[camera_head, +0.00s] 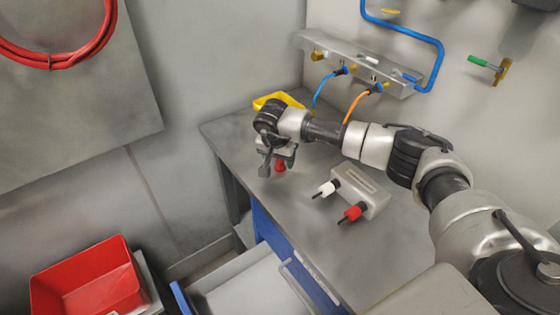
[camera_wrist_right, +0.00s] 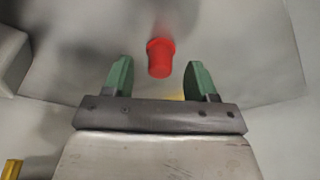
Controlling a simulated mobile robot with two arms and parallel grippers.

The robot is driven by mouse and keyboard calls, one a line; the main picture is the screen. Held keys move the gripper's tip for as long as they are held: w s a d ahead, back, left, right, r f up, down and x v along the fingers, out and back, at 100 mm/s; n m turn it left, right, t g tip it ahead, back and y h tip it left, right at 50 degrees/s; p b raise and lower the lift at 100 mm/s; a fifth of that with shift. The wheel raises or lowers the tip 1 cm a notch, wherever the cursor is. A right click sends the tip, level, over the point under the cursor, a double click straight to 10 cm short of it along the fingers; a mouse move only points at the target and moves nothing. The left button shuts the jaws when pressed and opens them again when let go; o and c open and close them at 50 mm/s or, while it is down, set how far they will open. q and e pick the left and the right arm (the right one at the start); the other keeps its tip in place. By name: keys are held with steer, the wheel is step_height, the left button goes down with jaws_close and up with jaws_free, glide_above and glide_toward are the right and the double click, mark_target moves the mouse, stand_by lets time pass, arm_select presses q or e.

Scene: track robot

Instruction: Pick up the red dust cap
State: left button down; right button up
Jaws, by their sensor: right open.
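The red dust cap (camera_head: 280,165) stands on the grey worktop, partly covered by my right gripper in the head view. In the right wrist view the red dust cap (camera_wrist_right: 160,58) is centred between and just beyond the two green fingers. My right gripper (camera_head: 272,167) is at the far left part of the worktop, pointing down over the cap. In the right wrist view the right gripper (camera_wrist_right: 161,78) is open, with a clear gap on either side of the cap. Whether the fingers flank the cap in depth is hard to tell. My left gripper is not in view.
A grey box (camera_head: 362,190) with a white and a red-tipped connector sits on the worktop (camera_head: 350,250). A yellow tray (camera_head: 278,101) stands behind my wrist. Blue and orange cables hang from a wall manifold (camera_head: 360,68). A red bin (camera_head: 90,280) and an open drawer (camera_head: 240,285) are below.

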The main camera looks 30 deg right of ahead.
steer(key=shift+x, duration=0.9)
steer(key=shift+c, duration=0.3)
steer(key=c, duration=0.9)
steer(key=shift+c, duration=0.2)
steer(key=shift+r, duration=0.1)
